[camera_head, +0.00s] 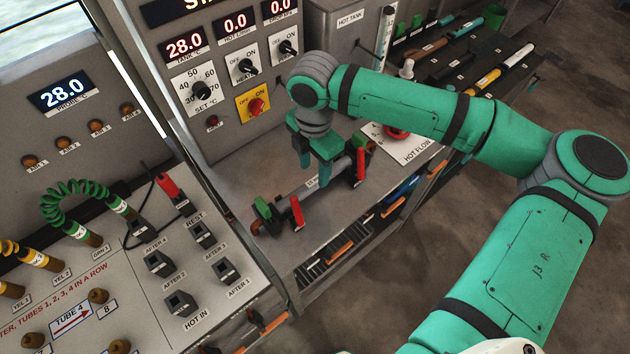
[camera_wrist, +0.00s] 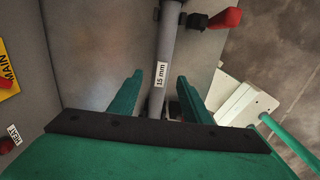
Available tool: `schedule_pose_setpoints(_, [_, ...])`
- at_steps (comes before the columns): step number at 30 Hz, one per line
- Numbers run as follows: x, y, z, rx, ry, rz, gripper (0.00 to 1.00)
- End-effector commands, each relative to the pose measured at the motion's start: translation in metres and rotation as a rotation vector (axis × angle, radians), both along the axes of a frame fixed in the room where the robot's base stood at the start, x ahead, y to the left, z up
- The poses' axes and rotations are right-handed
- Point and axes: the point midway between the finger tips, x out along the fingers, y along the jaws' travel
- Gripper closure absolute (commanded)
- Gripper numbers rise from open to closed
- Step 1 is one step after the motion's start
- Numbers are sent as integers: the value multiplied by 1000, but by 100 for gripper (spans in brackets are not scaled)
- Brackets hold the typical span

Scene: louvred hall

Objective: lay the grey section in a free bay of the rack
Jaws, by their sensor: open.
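The grey section (camera_head: 340,171), a tube marked "15 mm", lies across the bench between a left and a right clamp with red handles (camera_head: 297,212). It also shows in the wrist view, the grey section (camera_wrist: 168,50) running up between my fingers. My gripper (camera_head: 316,168) points down over the middle of the section. Its fingers are open, one on each side of the tube; I cannot tell whether they touch it. A dark rack (camera_head: 452,70) with several coloured sections stands at the upper right. Which of its bays are free is hard to tell.
A control panel (camera_head: 200,55) stands behind the bench, with a hot tank (camera_head: 340,35) beside it. A slanted panel (camera_head: 140,270) with sockets and hoses is at the left. A red valve (camera_head: 396,132) is right of the clamps. Shelves with coloured pieces sit below the bench edge.

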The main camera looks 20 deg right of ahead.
Motion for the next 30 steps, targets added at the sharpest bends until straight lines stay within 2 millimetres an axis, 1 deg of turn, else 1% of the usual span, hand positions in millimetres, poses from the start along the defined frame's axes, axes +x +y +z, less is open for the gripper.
schedule_pose_setpoints(3, [-1,1,-15,2,2,1,56])
schedule_pose_setpoints(9, [-1,-1,-37,2,2,-4,56])
schedule_pose_setpoints(15, [-1,-3,-50,2,1,-6,56])
schedule_pose_setpoints(21, [-1,-3,-54,0,0,-6,56])
schedule_pose_setpoints(30, [-1,-2,-54,1,-1,-5,56])
